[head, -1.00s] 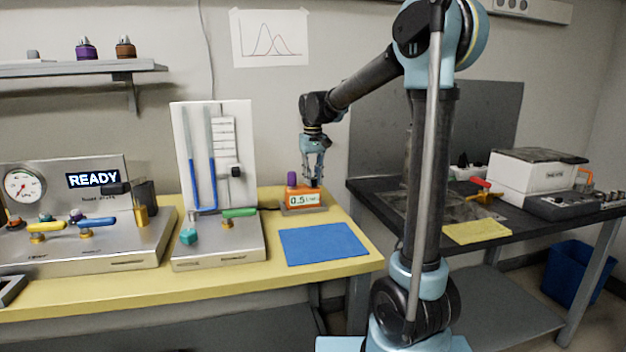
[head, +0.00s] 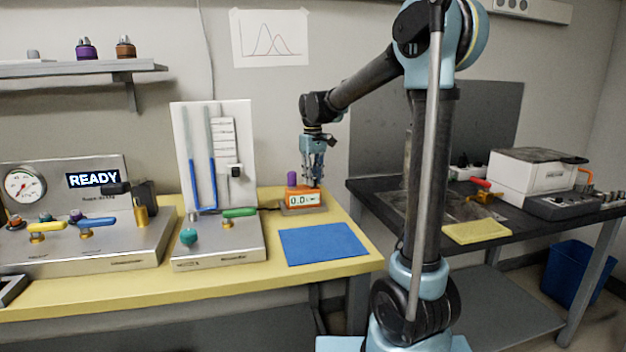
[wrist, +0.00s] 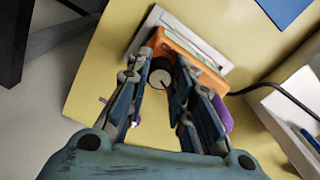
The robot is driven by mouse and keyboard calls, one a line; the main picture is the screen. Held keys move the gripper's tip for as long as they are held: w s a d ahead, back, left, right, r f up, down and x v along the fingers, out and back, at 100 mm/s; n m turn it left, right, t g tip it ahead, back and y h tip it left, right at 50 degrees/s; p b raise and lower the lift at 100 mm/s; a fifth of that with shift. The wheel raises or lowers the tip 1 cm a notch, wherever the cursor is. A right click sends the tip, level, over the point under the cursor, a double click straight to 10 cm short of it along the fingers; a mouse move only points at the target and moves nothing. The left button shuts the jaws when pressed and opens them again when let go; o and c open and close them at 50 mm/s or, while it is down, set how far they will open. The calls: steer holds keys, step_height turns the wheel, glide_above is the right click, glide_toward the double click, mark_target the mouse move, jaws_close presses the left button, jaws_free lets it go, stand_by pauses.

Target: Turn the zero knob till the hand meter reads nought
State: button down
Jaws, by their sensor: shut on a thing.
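The orange hand meter (head: 297,209) sits on the yellow bench, and its display appears to read 0.0. A purple part (head: 292,178) stands at its left side. In the wrist view the meter (wrist: 188,50) has a round grey zero knob (wrist: 160,78) with a small red mark. My gripper (head: 318,183) reaches down at the meter's right side. In the wrist view my gripper (wrist: 159,80) has one finger on each side of the knob and is shut on it. The knob is hidden in the head view.
A blue mat (head: 323,243) lies in front of the meter. A white U-tube board (head: 243,150) on a metal base with valves stands to its left, and a gauge panel (head: 70,250) showing READY is farther left. A dark side bench (head: 400,205) stands to the right.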

steer(key=c, duration=1.4)
jaws_free()
steer(key=shift+o, duration=0.2)
step_height(320, 180, up, 12)
steer(key=shift+f, duration=0.1)
